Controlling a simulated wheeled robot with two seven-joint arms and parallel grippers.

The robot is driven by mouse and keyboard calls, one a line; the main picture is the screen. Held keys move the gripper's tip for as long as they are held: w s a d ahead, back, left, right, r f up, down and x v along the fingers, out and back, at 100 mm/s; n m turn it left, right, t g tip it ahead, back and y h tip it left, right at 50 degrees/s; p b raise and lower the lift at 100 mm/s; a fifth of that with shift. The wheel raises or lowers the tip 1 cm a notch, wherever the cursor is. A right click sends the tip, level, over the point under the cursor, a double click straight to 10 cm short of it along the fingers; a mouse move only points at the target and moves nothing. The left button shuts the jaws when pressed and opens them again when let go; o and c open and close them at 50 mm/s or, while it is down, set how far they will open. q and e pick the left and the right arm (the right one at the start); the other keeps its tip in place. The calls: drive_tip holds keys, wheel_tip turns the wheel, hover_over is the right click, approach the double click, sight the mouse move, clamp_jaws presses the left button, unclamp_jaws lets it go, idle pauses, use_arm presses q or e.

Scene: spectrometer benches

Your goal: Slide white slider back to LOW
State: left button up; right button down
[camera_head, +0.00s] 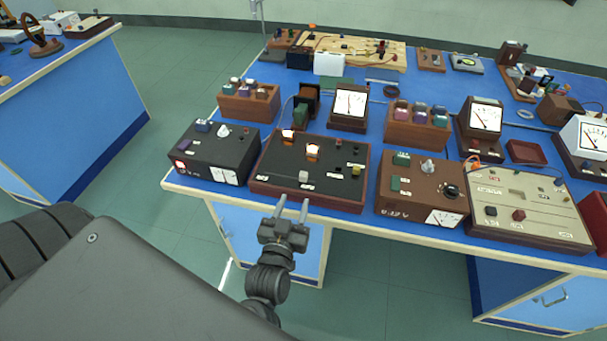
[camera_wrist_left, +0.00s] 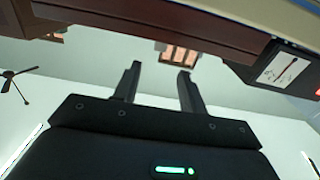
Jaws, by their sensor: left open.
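The white slider (camera_head: 303,175) is a small pale knob near the front edge of a black panel (camera_head: 275,165) in a dark wooden frame. The labels by it are too small to read. My left gripper (camera_head: 292,203) is open and empty, just in front of the bench edge and below the slider in the head view. Its fingers point toward the panel and are apart from the slider. In the left wrist view the open fingers (camera_wrist_left: 160,70) show against the pale ceiling, with nothing between them; the slider is not seen there. My right gripper is not in view.
A black meter box (camera_head: 213,152) stands left of the panel and a brown 0-12 V box (camera_head: 422,185) right of it. More instruments crowd the blue bench top; the floor in front is clear.

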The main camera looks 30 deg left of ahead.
sight(302, 178)
use_arm(q)
drive_tip(key=p+x, duration=0.2)
drive_tip(key=x, duration=0.9)
drive_tip(key=shift+s, duration=0.1)
drive_tip(key=shift+c, duration=0.4)
clamp_jaws()
